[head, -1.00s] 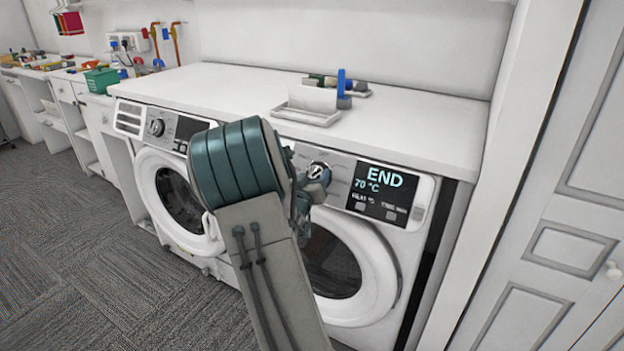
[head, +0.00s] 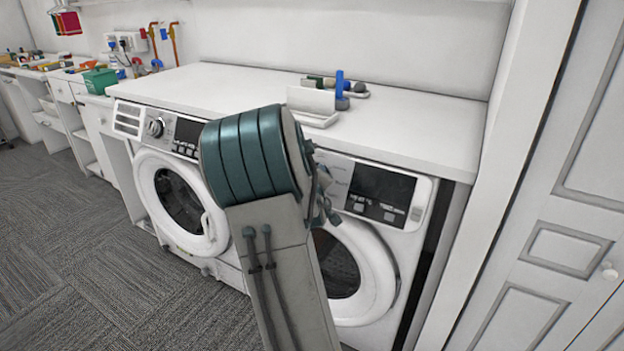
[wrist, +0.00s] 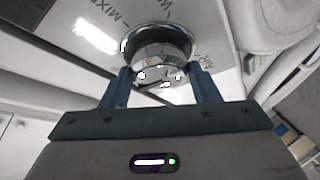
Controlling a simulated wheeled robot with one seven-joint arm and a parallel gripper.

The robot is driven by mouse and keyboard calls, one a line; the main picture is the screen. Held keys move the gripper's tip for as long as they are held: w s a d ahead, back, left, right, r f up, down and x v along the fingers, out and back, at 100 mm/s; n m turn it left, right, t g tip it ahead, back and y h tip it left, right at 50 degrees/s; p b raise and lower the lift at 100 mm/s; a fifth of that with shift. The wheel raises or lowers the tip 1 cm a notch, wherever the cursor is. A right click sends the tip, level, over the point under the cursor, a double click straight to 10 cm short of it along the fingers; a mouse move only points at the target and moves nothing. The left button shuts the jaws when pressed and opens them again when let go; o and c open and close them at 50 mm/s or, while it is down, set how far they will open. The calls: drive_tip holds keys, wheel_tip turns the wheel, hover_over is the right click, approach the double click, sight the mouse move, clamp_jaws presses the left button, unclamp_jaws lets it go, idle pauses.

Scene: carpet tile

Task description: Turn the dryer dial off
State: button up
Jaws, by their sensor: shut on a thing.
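The dryer (head: 425,188) is the right-hand white machine under the counter, with a round door below its control panel. Its display (head: 382,188) is dark. In the wrist view the dial (wrist: 160,45) is a shiny metal knob on the panel, with printed labels around it. My gripper (wrist: 160,78) is shut on the dial, one blue finger on each side. In the head view my arm hides the dial and most of my gripper.
A second white machine (head: 172,205) with its own dial (head: 155,128) stands to the left. The white counter (head: 240,85) runs above both and bears a small tray (head: 318,118) with items. A panelled white door (head: 560,200) is at the right. Carpet floor (head: 100,260) is clear at the left.

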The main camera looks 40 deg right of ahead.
drive_tip(key=shift+n, duration=0.3)
drive_tip(key=o, duration=1)
drive_tip(key=shift+s+r, duration=0.1)
drive_tip(key=p+v, duration=0.1)
drive_tip(key=v, duration=1.2)
drive_tip(key=shift+s+a+r, duration=0.1)
drive_tip(key=shift+s+a, duration=0.05)
drive_tip(key=shift+s, duration=0.15)
